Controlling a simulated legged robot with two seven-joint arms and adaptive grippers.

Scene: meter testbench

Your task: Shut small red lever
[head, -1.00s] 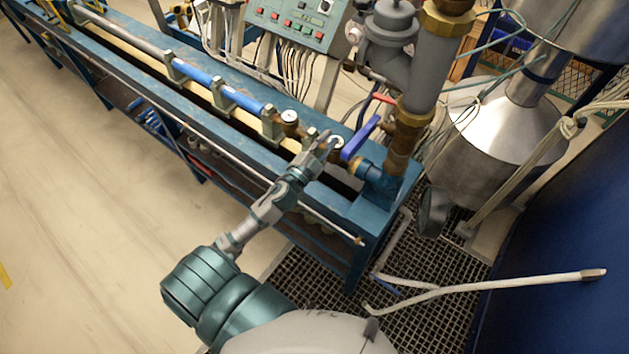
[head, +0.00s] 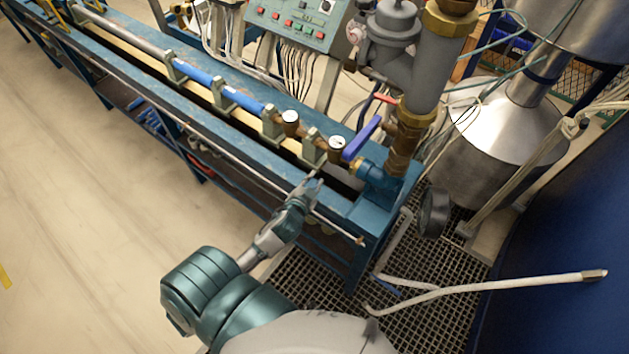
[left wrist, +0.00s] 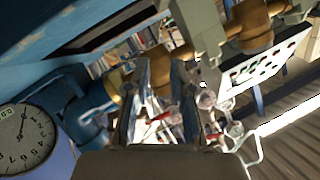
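The small red lever (head: 385,99) sticks out to the left of the vertical brass and grey pipe in the head view, above the blue lever. In the left wrist view a small red piece (left wrist: 160,117) shows between the fingers; I cannot tell if it is the same lever. My left gripper (head: 314,177) is over the front edge of the blue bench, left of and below the red lever, well apart from it. Its two fingers (left wrist: 165,90) stand apart in the left wrist view, with nothing visible held. My right gripper is not in view.
A blue lever (head: 361,139) sits at the bench's right end, beside gauges (head: 337,143) and the vertical pipe (head: 430,75). A control panel (head: 298,22) with cables stands behind. A round numbered dial (left wrist: 24,138) shows at left in the wrist view. Open floor lies left.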

